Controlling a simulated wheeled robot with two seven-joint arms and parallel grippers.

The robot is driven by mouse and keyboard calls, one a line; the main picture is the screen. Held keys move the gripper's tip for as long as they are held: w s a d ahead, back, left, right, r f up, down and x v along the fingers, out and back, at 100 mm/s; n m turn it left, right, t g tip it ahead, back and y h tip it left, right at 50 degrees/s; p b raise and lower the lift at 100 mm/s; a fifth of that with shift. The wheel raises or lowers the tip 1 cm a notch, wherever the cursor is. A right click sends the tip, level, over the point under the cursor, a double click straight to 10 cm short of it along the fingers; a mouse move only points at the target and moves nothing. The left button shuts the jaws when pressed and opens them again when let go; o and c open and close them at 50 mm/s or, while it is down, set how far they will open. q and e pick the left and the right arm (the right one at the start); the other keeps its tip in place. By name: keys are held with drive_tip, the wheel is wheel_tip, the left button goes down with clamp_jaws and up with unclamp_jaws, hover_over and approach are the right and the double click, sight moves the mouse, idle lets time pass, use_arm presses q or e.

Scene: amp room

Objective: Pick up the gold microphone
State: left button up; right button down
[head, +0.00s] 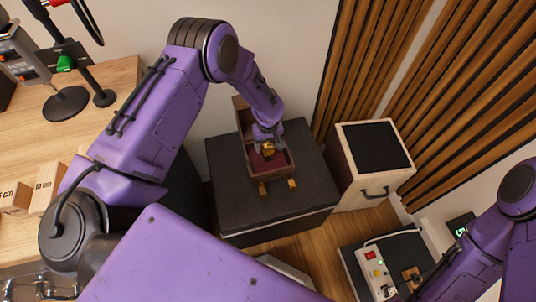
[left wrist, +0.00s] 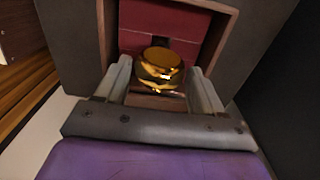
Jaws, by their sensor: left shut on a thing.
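The gold microphone (head: 268,148) is over the red-lined inside of an open brown case (head: 292,160). In the left wrist view its rounded, shiny gold end (left wrist: 160,66) shows between the two fingers. My left gripper (head: 267,141) reaches down into the case from above and is shut on the microphone. The red lining (left wrist: 133,20) of the case lies just beyond the fingers. The rest of the microphone is hidden, and I cannot tell whether it touches the lining. My right arm enters at the lower right; its gripper is out of view.
The case rests on a dark box-shaped stand (head: 225,195), with two gold catches at its front. A pale wooden speaker (head: 350,175) with a black front stands to the right. A wooden desk (head: 120,85) with a black stand base (head: 66,103) is at the left. Wooden slats line the wall.

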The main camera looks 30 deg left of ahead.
use_arm(q)
drive_tip(key=shift+r, duration=0.1)
wheel_tip(320, 180, up, 10)
drive_tip(key=shift+f, duration=0.1)
idle(0.4)
idle(0.9)
